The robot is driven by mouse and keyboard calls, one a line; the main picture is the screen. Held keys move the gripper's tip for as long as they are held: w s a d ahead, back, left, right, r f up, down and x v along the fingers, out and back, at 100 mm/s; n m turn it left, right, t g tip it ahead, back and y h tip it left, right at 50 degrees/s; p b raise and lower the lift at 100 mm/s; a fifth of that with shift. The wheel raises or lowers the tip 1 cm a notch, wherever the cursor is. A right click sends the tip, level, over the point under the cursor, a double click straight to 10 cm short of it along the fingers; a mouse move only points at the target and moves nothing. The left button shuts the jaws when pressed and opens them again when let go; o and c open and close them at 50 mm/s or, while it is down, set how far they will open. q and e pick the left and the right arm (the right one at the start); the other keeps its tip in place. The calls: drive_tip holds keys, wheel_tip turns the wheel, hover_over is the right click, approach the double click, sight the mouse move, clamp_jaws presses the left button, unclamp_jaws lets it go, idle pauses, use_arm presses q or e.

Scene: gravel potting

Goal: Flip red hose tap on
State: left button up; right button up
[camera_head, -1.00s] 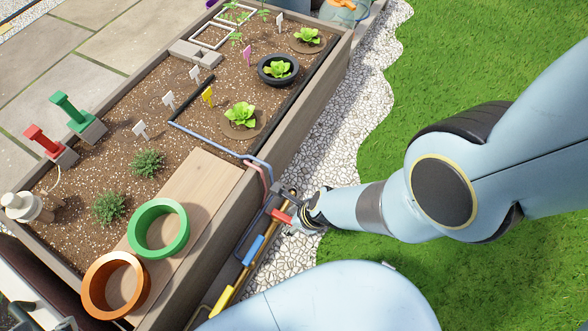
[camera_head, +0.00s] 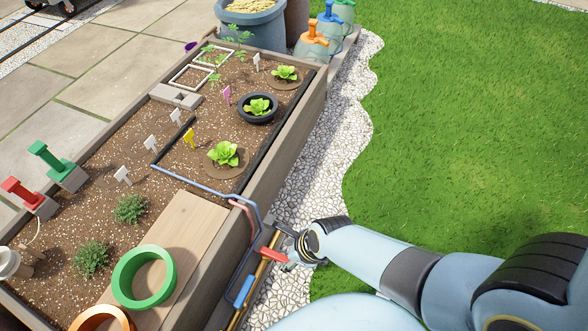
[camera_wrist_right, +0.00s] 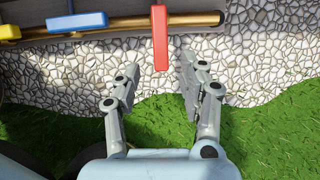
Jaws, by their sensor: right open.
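The red hose tap (camera_head: 270,257) is a flat red lever on a brass pipe along the outer side of the raised bed. In the right wrist view the red lever (camera_wrist_right: 160,40) hangs straight out from the pipe (camera_wrist_right: 125,22), crosswise to it. My right gripper (camera_head: 290,247) is beside the lever in the head view and partly hidden by its own wrist. In the wrist view the right gripper (camera_wrist_right: 158,72) is open and empty, with the lever's free end in line with the gap between its fingertips. Contact cannot be told. My left gripper is out of view.
A blue lever (camera_wrist_right: 78,21) and a yellow lever (camera_wrist_right: 9,32) lie along the same pipe. The planter wall (camera_head: 285,147) rises close by, with a blue hose (camera_head: 257,220) bent over it. White gravel (camera_head: 335,130) and open grass (camera_head: 470,120) lie to the right.

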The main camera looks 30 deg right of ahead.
drive_tip(key=shift+v, duration=1.45)
